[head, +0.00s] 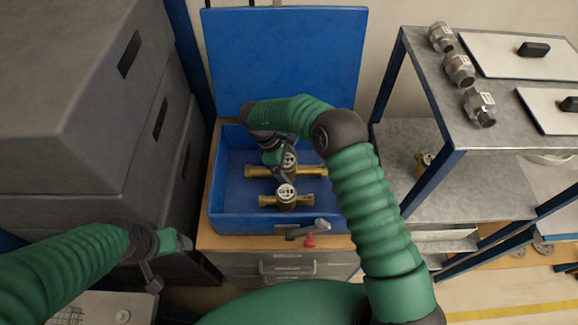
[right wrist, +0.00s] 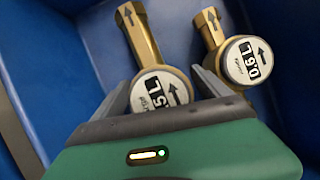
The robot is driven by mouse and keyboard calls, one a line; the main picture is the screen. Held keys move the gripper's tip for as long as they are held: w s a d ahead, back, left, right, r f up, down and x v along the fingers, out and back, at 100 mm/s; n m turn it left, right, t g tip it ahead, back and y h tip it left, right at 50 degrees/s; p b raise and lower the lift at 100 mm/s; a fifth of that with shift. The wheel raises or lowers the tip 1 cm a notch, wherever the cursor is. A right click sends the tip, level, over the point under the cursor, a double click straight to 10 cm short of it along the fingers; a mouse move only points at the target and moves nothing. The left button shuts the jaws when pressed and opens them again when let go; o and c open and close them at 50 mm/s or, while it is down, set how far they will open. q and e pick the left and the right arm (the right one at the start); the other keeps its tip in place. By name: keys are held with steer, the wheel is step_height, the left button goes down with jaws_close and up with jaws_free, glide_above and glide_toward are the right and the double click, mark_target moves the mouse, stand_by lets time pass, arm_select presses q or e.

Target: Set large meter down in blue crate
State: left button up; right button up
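The blue crate (head: 222,190) stands on a cabinet with its lid raised at the back. Two brass meters with round white dials lie in it, their pipes roughly parallel. The large meter (head: 318,172) is the farther one; it also shows in the right wrist view (right wrist: 141,35). My right gripper (head: 277,160) is over it, with its fingers (right wrist: 160,88) on either side of the dial housing. I cannot tell whether they press on it. The smaller meter (head: 287,197) lies nearer, beside the right finger in the wrist view (right wrist: 245,62). My left gripper (head: 182,243) is outside the crate; its fingers are unclear.
Grey stacked boxes (head: 80,90) stand close at the left. A metal shelf unit (head: 480,205) at the right holds several fittings (head: 459,70) on top and another brass piece (head: 424,163) below. A red-based tool (head: 309,240) is at the crate's front edge.

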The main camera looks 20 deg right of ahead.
steer(key=shift+a+r, duration=0.1)
steer(key=b+v, duration=0.1)
steer(key=v, duration=1.1)
steer(key=shift+b, duration=0.35)
stand_by(0.6)
